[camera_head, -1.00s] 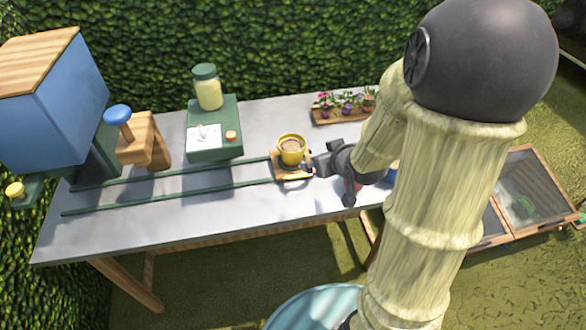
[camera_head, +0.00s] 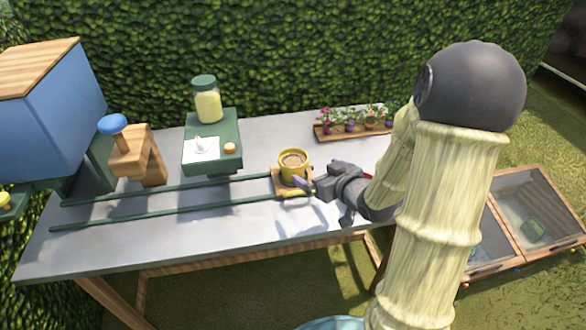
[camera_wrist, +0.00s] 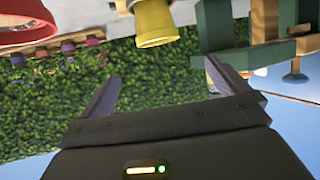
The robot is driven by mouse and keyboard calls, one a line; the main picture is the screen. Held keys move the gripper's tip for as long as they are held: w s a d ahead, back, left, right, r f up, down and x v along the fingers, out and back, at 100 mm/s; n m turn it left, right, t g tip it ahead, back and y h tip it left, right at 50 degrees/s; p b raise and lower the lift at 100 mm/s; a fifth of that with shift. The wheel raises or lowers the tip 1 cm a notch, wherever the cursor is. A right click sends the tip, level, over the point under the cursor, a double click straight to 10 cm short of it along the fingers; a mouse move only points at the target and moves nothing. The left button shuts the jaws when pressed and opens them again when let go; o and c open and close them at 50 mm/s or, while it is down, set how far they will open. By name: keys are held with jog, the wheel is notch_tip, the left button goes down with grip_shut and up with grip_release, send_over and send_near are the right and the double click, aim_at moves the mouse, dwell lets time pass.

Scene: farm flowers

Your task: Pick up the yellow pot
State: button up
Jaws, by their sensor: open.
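The yellow pot (camera_head: 293,171) holds brown soil and stands upright on a small wooden carriage (camera_head: 279,192) at the right end of two green rails. My gripper (camera_head: 307,189) is just in front and to the right of the pot, with its fingers pointing left towards it. In the wrist view the scene is upside down, and the pot (camera_wrist: 155,24) shows at the top, beyond the fingertips. My gripper (camera_wrist: 161,72) is open there with nothing between its fingers. Whether a finger touches the pot or carriage is not clear.
A green stand (camera_head: 212,155) with a jar (camera_head: 207,105) is left of the pot. A wooden block with a blue knob (camera_head: 112,124) stands further left. A tray of potted flowers (camera_head: 325,135) is at the back right. A red rim (camera_wrist: 30,30) is close in the wrist view.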

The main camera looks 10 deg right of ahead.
aim_at(299, 167)
jog(key=x, duration=1)
jog(key=shift+w+a+f+p, duration=0.15)
jog(key=shift+w+a+p, duration=0.1)
jog(key=shift+p, duration=0.15)
jog(key=shift+d, duration=0.15)
jog(key=x, duration=0.5)
jog(key=shift+w+d+p, duration=0.1)
jog(key=shift+w+p, duration=0.25)
jog(key=shift+p, duration=0.05)
jog(key=shift+s+d, duration=0.15)
jog(key=shift+d, duration=0.15)
jog(key=shift+a, duration=0.4)
jog(key=shift+s+d, duration=0.1)
jog(key=shift+d, duration=0.1)
jog(key=c, duration=1.6)
notch_tip(299, 167, up, 10)
jog(key=shift+r, duration=0.1)
